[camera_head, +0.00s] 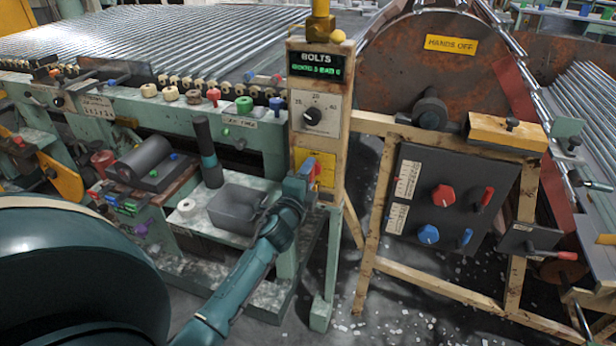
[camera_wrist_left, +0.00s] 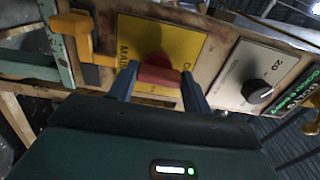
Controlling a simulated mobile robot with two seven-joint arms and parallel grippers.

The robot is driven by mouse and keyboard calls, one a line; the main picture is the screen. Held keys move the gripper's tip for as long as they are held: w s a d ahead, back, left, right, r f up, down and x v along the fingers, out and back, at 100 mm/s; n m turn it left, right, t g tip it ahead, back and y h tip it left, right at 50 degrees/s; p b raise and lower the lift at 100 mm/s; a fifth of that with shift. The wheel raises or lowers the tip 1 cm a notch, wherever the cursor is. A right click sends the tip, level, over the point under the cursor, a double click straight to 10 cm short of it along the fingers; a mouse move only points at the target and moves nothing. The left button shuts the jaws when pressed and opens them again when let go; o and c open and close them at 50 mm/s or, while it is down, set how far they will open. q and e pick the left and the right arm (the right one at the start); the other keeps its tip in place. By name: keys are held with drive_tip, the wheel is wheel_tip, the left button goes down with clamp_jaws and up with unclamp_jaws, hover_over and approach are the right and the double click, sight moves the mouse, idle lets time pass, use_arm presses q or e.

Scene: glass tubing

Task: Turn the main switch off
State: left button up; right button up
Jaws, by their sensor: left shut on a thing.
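The main switch is a red handle (camera_wrist_left: 158,72) on a yellow plate (camera_wrist_left: 190,45) with partly hidden lettering that starts "MAIN". The plate also shows in the head view (camera_head: 326,160), low on the wooden post. My left gripper (camera_wrist_left: 160,76) has one finger on each side of the red handle and is shut on it. In the head view my left gripper (camera_head: 305,172) reaches up to the plate and covers most of the switch. The handle's exact turn angle is hard to tell. My right gripper is not in view.
Above the switch on the post are a dial (camera_head: 313,115) and a green-lettered BOLTS display (camera_head: 317,66). A dark panel (camera_head: 437,257) with red and blue knobs stands to the right. A grey bin (camera_head: 236,207) sits left of my forearm.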

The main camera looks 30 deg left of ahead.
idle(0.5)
use_arm(q)
drive_tip(key=o, duration=1)
drive_tip(key=v, duration=1.3)
drive_tip(key=shift+s, duration=0.15)
drive_tip(key=shift+f, duration=0.1)
